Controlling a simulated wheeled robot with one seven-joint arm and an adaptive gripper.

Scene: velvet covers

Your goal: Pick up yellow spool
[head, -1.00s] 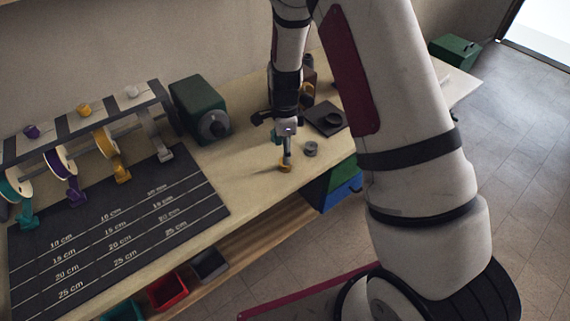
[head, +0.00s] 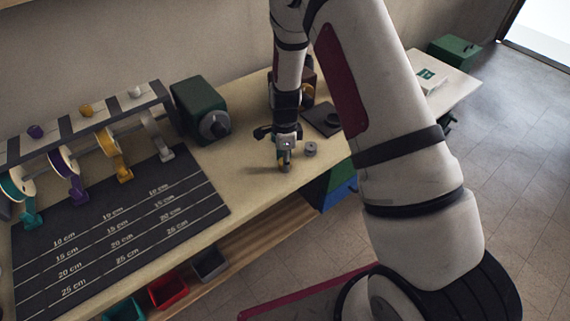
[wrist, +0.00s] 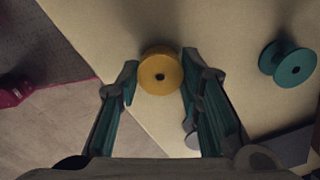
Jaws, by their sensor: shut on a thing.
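The yellow spool (wrist: 160,72) lies between the fingertips of my gripper (wrist: 160,76) in the wrist view, its round end with a dark centre hole facing the camera. My gripper is shut on it. In the head view, my gripper (head: 285,162) points down at the front part of the bench, and only a little of the yellow spool (head: 284,169) shows at the fingertips. I cannot tell whether the spool still touches the bench top.
A teal spool (wrist: 288,64) stands right of my gripper in the wrist view. A grey spool (head: 310,149) is close by, with a dark square plate (head: 321,119) behind. The dark measuring mat (head: 120,235) and ribbon rack lie left, and the green box (head: 201,108) behind.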

